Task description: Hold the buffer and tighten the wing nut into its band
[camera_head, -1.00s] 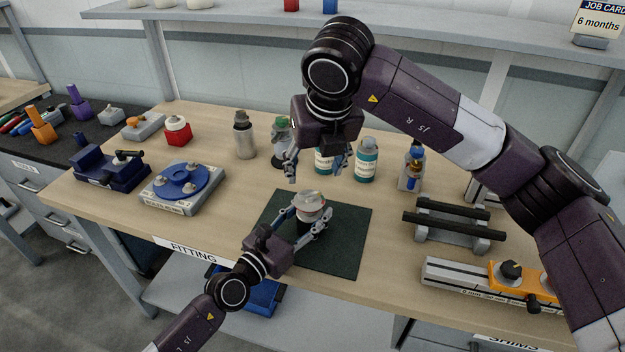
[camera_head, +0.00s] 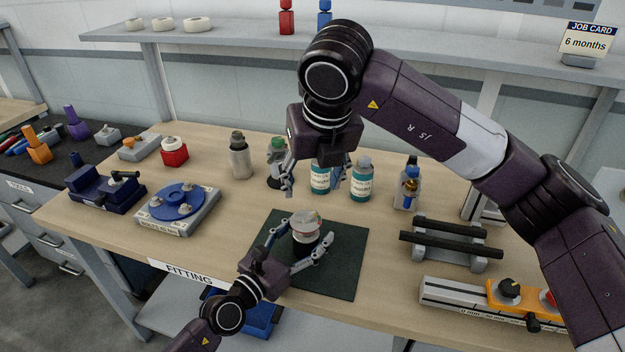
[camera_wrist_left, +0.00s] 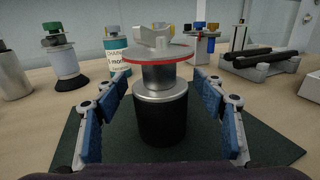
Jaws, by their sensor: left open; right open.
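The buffer (camera_head: 303,230) stands upright on the dark green mat (camera_head: 346,262). In the left wrist view it has a black base (camera_wrist_left: 163,118), a silver collar and a red-rimmed disc. The pale metal wing nut (camera_wrist_left: 158,38) sits on top of the disc; the band with its marks is too small to read. My left gripper (camera_head: 297,249) is open, with its blue-padded fingers on either side of the buffer and visible gaps to it. My right gripper (camera_head: 312,188) is open and empty, pointing down, higher and behind the buffer, in front of the bottles.
Teal-labelled bottles (camera_head: 361,182) and a silver bottle (camera_head: 240,158) stand behind the mat. A black-railed stand (camera_head: 450,243) and an orange slide gauge (camera_head: 507,297) are at right. A blue round plate fixture (camera_head: 178,203) is at left. Wood is clear between fixture and mat.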

